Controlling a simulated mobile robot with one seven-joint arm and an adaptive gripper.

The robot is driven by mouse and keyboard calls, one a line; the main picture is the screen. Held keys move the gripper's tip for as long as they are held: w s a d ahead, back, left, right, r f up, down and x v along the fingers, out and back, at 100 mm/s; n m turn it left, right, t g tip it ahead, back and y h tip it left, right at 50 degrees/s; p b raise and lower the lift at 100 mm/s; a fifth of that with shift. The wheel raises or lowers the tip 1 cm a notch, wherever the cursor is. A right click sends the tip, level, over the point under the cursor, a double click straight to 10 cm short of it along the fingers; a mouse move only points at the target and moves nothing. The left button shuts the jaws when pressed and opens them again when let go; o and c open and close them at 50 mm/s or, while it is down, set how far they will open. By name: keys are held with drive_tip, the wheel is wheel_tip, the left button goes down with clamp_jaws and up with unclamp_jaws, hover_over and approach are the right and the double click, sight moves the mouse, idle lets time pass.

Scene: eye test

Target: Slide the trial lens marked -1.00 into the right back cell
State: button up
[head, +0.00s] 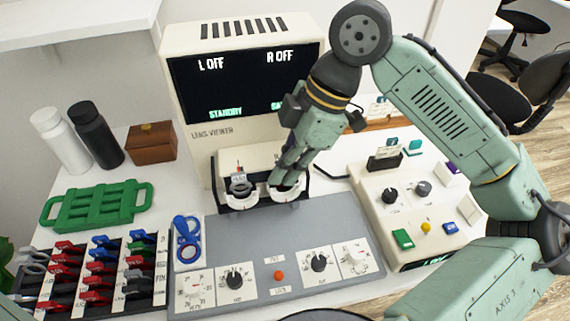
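The lens viewer (200,150) stands at the back, with two round white lens holders at its front. The left holder (242,203) has a grey round piece with a small upright tab in it. My gripper (282,184) points down at the right holder (287,196), its fingertips at or just above it and covering its back part. I cannot tell whether the fingers hold a lens or how far they are closed. A rack (161,284) at the lower left holds several red, blue and black-handled trial lenses. Their markings are too small to read, so I cannot pick out -1.00.
The viewer screen (245,85) reads L OFF, R OFF and STANDBY. A grey control panel (300,225) with knobs lies in front. A cream control box (370,205) stands right, a green frame (97,207) and blue-ringed tool (187,240) left. My arm fills the right side.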

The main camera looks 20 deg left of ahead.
drive_tip(key=o, duration=0.4)
drive_tip(key=shift+o, duration=0.2)
drive_tip(key=shift+r, duration=0.1)
drive_tip(key=v, duration=1.2)
